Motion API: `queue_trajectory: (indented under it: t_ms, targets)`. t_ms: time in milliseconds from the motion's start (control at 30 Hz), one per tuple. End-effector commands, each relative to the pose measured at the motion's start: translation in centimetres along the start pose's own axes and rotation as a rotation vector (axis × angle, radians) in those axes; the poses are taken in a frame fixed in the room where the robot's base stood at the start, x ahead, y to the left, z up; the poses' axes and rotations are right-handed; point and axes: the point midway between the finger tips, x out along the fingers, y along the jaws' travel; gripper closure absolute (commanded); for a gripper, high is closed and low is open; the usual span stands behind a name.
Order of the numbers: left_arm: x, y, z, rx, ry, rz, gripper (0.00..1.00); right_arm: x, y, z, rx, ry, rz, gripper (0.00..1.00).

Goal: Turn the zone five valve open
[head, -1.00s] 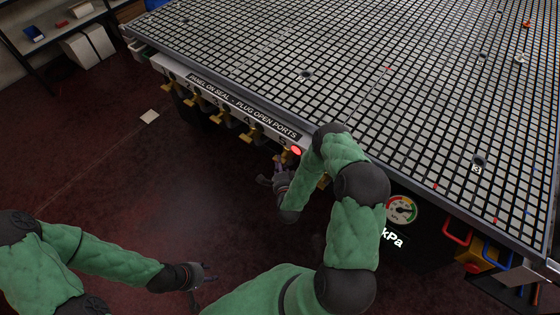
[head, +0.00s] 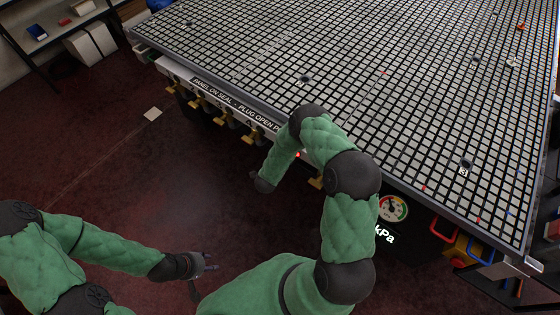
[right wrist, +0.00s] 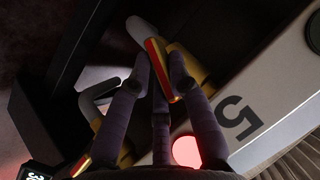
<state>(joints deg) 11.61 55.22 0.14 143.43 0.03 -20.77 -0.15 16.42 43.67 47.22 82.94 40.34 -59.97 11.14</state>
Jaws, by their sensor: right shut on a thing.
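In the right wrist view, the zone five valve has a red and yellow handle (right wrist: 160,68), beside the black 5 on the pale panel (right wrist: 237,118). My right gripper (right wrist: 162,78) is shut on this handle, its dark fingers around it. In the head view my right wrist (head: 263,183) is by the table's front edge, and its fingers are hidden. The zone five handle is also hidden there. My left gripper (head: 207,265) is open and empty, low over the floor, well away from the valves.
Several yellow valves (head: 220,120) line the table's front edge to the left. A red light (right wrist: 186,151) glows by the 5. A gauge (head: 393,207) and red and blue handles (head: 456,228) are at the right. The floor (head: 130,180) at the left is mostly clear.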

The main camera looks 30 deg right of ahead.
Motion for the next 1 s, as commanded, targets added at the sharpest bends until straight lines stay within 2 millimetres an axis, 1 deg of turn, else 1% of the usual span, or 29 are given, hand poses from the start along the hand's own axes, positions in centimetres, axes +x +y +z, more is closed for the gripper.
queue_trajectory:
  t_ms: [33, 200, 500, 700, 1000]
  targets:
    - [-0.5, 0.2, 0.0, 0.0, 0.0, 0.0, 0.6, -0.1, -0.3, -0.1, -0.026, 0.001, 0.026, 1.0]
    - [-1.1, 0.4, 0.0, 0.0, 0.0, 0.0, 0.6, -0.1, -0.4, -0.1, -0.124, 0.001, 0.124, 1.0]
    - [-1.6, 0.6, 0.1, 0.0, 0.0, 0.0, 0.6, 0.0, -0.5, -0.1, -0.242, 0.003, 0.242, 1.0]
    - [-1.8, 0.6, 0.1, 0.0, 0.0, 0.0, 0.6, 0.0, -0.4, -0.1, -0.281, 0.002, 0.28, 1.0]
    - [-1.8, 0.7, 0.1, 0.0, 0.0, 0.0, 0.6, 0.0, -0.5, -0.2, -0.293, 0.003, 0.291, 1.0]
